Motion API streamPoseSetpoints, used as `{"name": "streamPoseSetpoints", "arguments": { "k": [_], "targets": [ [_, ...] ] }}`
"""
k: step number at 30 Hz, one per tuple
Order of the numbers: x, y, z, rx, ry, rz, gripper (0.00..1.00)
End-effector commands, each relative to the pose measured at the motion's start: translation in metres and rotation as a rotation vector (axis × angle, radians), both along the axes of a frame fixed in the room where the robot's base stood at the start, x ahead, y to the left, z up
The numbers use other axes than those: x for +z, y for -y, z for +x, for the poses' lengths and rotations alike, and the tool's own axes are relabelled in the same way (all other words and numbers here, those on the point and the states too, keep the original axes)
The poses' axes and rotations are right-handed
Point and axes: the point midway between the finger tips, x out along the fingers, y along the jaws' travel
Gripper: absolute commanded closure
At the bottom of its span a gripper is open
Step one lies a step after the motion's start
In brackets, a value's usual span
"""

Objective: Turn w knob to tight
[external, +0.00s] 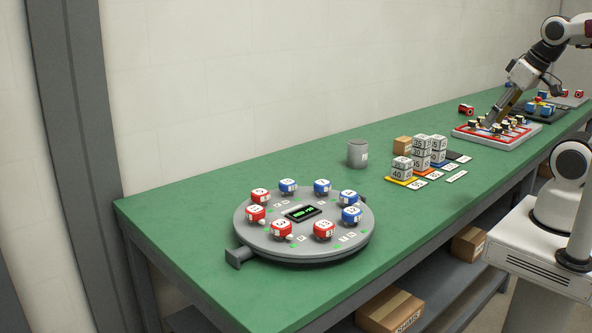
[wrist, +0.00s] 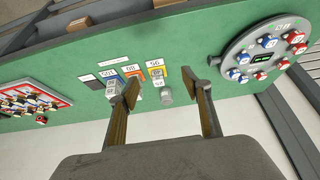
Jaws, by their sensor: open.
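No knob marked w can be read in either view. A white panel with a red border (external: 497,131) carries several small dark and pale pieces, too small to identify. It also shows at the left edge of the wrist view (wrist: 33,98).
A round grey turntable (external: 303,245) with red and blue numbered cubes stands at the near end. A dark tray (external: 541,113) lies beyond the panel.

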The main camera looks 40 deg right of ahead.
Motion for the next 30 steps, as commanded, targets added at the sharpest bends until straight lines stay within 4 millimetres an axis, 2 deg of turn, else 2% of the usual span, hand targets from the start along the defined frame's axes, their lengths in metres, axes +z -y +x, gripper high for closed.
{"name": "streamPoseSetpoints", "arguments": {
  "k": [5, 14, 20, 30],
  "targets": [
    [-0.001, -0.003, 0.000, 0.013, -0.005, 0.000, 0.51],
    [-0.021, -0.014, 0.007, 0.059, -0.101, -0.003, 0.51],
    [-0.028, -0.026, 0.025, 0.100, -0.165, -0.005, 0.51],
    [-0.033, -0.053, 0.068, 0.165, -0.241, -0.002, 0.51]
  ]
}}
